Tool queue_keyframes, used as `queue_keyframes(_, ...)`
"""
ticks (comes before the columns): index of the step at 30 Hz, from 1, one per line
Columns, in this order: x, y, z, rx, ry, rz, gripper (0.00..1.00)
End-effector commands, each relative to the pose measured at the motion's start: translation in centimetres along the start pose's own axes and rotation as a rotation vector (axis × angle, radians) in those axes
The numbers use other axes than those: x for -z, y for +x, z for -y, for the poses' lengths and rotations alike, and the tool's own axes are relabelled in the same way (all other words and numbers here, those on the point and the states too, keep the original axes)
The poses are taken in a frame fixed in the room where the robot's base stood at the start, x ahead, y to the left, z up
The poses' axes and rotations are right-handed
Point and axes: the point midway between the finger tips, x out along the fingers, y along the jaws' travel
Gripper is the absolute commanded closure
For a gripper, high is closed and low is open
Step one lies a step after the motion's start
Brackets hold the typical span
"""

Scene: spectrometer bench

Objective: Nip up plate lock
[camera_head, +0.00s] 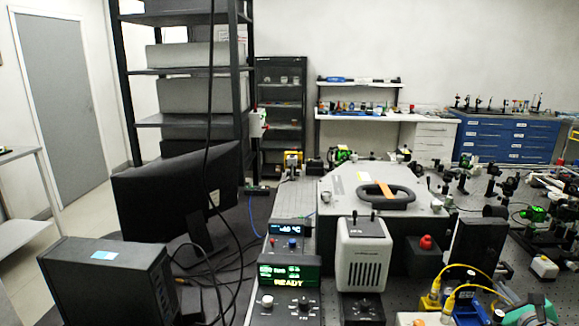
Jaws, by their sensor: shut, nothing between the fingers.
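I cannot pick out a plate lock with certainty. A large grey instrument housing (345,185) with a black carrying handle (386,196) stands in the middle of the bench. Small round knobs sit on its top near the left corner (326,196) and the right corner (436,205). A red knob (426,242) stands on a black box in front of the housing. My gripper does not show in this view.
A white vented unit (366,255) and a display reading READY (289,273) stand at the front. A monitor (178,196) and black computer case (108,285) are at left. Optics and yellow cables (460,287) crowd the right. Dark shelving (185,72) rises behind.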

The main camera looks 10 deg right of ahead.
Motion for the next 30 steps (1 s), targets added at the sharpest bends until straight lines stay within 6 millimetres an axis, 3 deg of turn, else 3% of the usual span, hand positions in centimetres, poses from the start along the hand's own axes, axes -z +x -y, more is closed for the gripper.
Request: queue_keyframes(30, 0.75, 0.06, 0.16, -0.001, 0.002, -0.006, 1.00)
